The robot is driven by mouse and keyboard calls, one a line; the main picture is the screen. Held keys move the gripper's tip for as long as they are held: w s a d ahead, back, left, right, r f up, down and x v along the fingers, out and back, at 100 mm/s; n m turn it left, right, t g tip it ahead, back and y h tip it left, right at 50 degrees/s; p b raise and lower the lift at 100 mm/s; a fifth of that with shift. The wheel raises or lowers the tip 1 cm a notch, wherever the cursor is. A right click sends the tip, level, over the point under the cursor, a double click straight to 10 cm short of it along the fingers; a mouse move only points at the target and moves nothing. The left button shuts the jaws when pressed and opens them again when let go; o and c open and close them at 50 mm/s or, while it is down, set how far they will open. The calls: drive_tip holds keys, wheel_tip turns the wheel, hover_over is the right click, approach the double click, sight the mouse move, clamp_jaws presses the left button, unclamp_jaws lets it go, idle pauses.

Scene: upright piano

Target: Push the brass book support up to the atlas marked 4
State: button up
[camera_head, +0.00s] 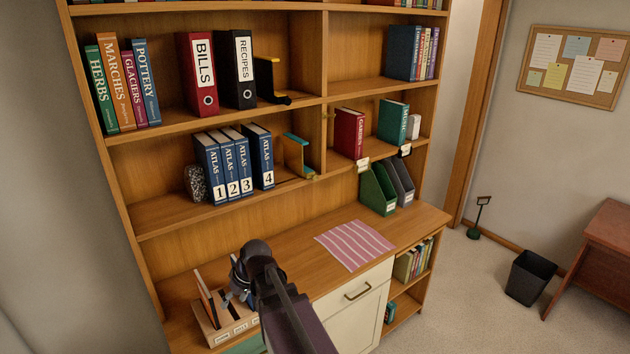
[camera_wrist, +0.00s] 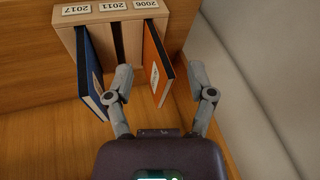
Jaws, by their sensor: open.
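A bookend that looks brass-coloured with a teal edge (camera_head: 293,155) stands on the middle shelf, and I take it for the brass book support. The atlas marked 4 (camera_head: 263,157) stands to its left, with a gap between them. Atlases 1, 2 and 3 (camera_head: 228,167) stand further left, and atlas 3 is slightly apart from atlas 4. My gripper (camera_head: 243,285) is low over the desk's left end, well below that shelf. In the wrist view my gripper (camera_wrist: 161,73) is open and empty, facing a labelled slotted holder.
The slotted holder (camera_wrist: 105,12) holds a blue book (camera_wrist: 92,75) and an orange book (camera_wrist: 156,65). A dark speckled object (camera_head: 196,183) stands left of atlas 1. A divider is right of the support. Binders (camera_head: 198,75) and a yellow-black bookend (camera_head: 266,80) stand above.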

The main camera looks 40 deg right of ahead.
drive_tip(key=w+d+r+t+y, duration=0.2)
drive_tip(key=w+d+r+t, duration=0.15)
drive_tip(key=w+d, duration=0.45)
drive_tip(key=m+t+h+b, duration=0.25)
drive_tip(key=t+h, duration=0.35)
drive_tip(key=t, duration=0.6)
approach(316, 179)
drive_tip(key=s, duration=0.3)
drive_tip(key=shift+s+d+r+n+g, duration=0.15)
drive_tip(key=shift+r+n+g, duration=0.1)
drive_tip(key=shift+n, duration=0.1)
drive_tip(key=w, duration=1.4)
clamp_jaws()
